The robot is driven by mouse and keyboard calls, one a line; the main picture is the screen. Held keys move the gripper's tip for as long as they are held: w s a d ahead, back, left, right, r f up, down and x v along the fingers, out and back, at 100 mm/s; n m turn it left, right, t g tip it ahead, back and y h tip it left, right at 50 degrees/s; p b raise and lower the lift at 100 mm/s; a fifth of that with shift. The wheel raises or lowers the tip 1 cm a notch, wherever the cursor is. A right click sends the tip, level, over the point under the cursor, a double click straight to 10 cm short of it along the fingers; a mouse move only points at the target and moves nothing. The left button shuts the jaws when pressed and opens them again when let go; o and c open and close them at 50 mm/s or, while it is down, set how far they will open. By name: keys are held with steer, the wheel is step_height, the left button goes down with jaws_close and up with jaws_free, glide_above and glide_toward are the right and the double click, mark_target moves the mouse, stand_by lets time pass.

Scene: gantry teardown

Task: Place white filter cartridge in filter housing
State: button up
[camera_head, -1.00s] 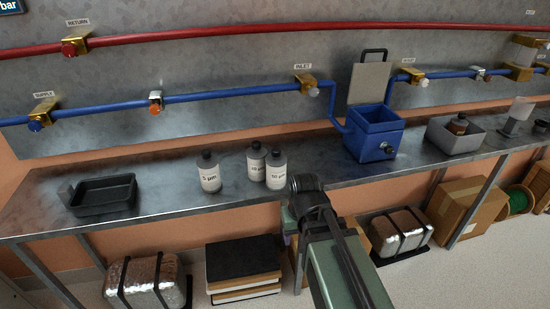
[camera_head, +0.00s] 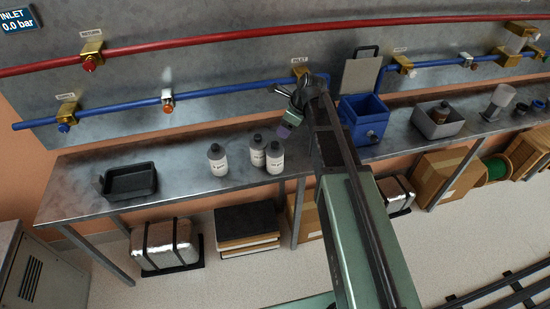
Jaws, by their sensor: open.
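Three whitish cartridges with dark grey caps stand upright on the metal bench: a left one (camera_head: 217,161), a middle one (camera_head: 257,153) and a right one (camera_head: 274,160). Their labels read like micron sizes, but are too small to tell apart surely. The blue filter housing (camera_head: 352,122) stands to their right, its grey handled lid (camera_head: 362,78) raised behind it. Its inside is mostly hidden. My arm covers the bench between cartridges and housing.
A black tray (camera_head: 130,182) lies at the bench's left. A grey bin (camera_head: 440,128) with a brown-topped item stands right of the housing. Blue pipe (camera_head: 215,92) and red pipe (camera_head: 230,38) with valves run along the wall. Bench space between tray and cartridges is clear.

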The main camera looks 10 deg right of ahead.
mark_target(276, 144)
steer(key=b+x, duration=0.4)
steer(key=x, duration=0.1)
steer(key=shift+f+b, duration=0.3)
steer(key=shift+f, duration=0.1)
steer(key=b+x, duration=0.5)
steer(key=shift+f, duration=0.15)
steer(key=shift+s+r, duration=0.1)
steer(key=shift+r, duration=0.15)
jaws_close()
